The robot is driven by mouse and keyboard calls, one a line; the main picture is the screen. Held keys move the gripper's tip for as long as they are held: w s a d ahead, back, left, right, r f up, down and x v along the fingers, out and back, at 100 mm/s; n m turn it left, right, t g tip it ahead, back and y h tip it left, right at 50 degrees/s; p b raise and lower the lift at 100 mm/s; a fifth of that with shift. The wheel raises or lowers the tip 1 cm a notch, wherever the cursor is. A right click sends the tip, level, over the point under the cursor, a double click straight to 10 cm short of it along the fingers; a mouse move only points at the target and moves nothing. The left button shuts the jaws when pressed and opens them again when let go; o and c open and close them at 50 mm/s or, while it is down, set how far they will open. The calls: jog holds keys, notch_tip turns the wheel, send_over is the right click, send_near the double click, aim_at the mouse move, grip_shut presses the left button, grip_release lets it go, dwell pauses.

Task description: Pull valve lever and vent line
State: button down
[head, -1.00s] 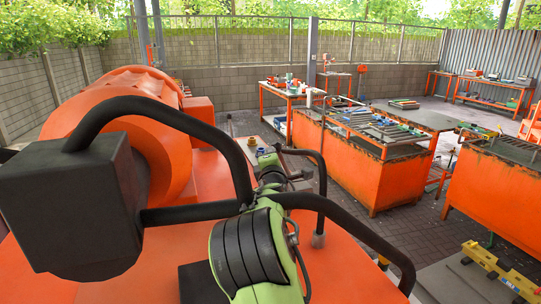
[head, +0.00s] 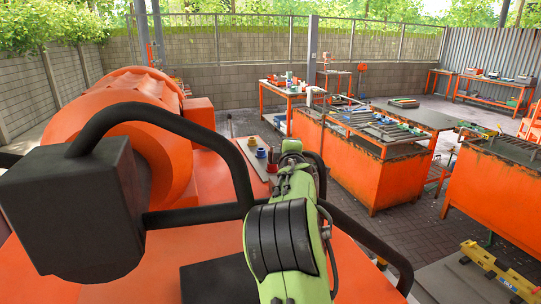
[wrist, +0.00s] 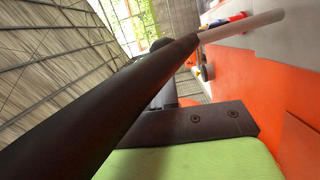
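My green and black arm reaches forward in the head view, with my gripper (head: 291,147) at its far end, beside a grey plate (head: 245,144) on the orange machine. The fingertips are hidden or too small to tell whether they are open. A blue knob (head: 261,153), a yellow knob (head: 252,142) and a red part (head: 272,168) sit on the plate, just left of my gripper. In the wrist view the grey plate (wrist: 290,42) is at the upper right, and a thick dark bar (wrist: 110,105) with a pale end crosses the view. I cannot make out which part is the lever.
Black tube rails (head: 218,136) arch over the orange deck, close to my arm. An orange drum (head: 112,130) and a dark box (head: 75,210) stand at left. Orange benches (head: 335,163) stand to the right on a paved floor. A block wall (head: 240,80) is behind.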

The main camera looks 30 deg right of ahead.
jog(key=s+d+m+g+y+p, duration=0.1)
jog(key=s+d+m+p, duration=0.1)
jog(key=d+m, duration=0.3)
jog(key=shift+d+f+y, duration=0.2)
jog(key=shift+d+y, duration=0.2)
jog(key=shift+d, duration=0.95)
